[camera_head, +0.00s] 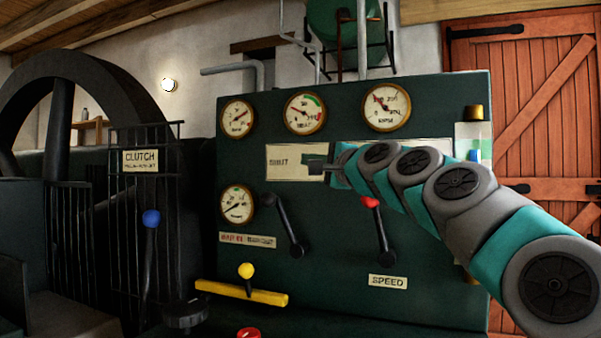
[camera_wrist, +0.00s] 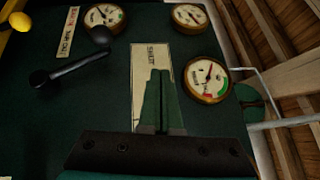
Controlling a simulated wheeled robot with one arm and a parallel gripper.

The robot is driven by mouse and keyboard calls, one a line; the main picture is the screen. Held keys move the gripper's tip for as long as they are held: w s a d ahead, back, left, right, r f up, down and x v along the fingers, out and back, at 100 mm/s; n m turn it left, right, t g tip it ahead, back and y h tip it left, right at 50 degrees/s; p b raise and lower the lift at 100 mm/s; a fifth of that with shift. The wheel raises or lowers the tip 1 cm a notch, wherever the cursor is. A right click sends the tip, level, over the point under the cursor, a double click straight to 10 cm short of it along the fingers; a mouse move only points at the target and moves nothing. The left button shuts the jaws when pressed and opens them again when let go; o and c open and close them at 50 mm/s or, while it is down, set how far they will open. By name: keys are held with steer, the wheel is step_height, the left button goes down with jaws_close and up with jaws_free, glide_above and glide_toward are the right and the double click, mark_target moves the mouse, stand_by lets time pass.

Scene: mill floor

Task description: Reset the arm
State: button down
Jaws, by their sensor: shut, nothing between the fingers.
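My gripper (camera_head: 316,167) is at the end of my outstretched arm, in front of the green control panel (camera_head: 340,250). Its tip overlaps the cream plate (camera_head: 288,162) below the upper gauges. In the wrist view my gripper (camera_wrist: 158,75) has its two fingers together with nothing between them. The cream plate (camera_wrist: 146,55) shows behind the fingers, its lettering partly hidden. I cannot tell whether the fingertips touch the panel.
Round gauges line the panel, one of them upper right (camera_head: 386,107). A black lever (camera_head: 288,225), a red-knobbed lever (camera_head: 380,230) and a yellow-knobbed lever (camera_head: 247,272) stick out below. A blue-knobbed clutch lever (camera_head: 150,240) stands left, beside a large dark wheel (camera_head: 85,75).

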steer(key=shift+s+d+r, duration=0.2)
steer(key=shift+s, duration=0.3)
steer(key=s+a+f+n+g+h, duration=0.1)
steer(key=s+a+f+n+g, duration=0.3)
steer(key=f, duration=0.6)
steer(key=s+f+n+g+h, duration=0.1)
steer(key=s+f+n+g, duration=0.15)
steer(key=s+f, duration=0.65)
steer(key=s+a+f+n+g+h, duration=0.1)
steer(key=s+a+f+n+g, duration=0.15)
steer(key=f, duration=0.95)
steer(key=s+d+f+n+g+h, duration=0.1)
steer(key=s+d+f+g+h, duration=0.1)
steer(key=s+d+f, duration=0.3)
steer(key=s+d+f+n+g+h, duration=0.1)
steer(key=s+d+f+g, duration=0.3)
steer(key=s+f, duration=0.7)
steer(key=s+d+f+n+g+h, duration=0.2)
steer(key=s+d+f, duration=0.4)
steer(key=s, duration=0.8)
step_height(320, 180, down, 3)
steer(key=shift+s+d+r+g+h, duration=0.1)
steer(key=shift+s+d+g+h, duration=0.25)
steer(key=shift+g+h, duration=0.45)
steer(key=c, duration=1.6)
jaws_free()
steer(key=shift+w, duration=0.1)
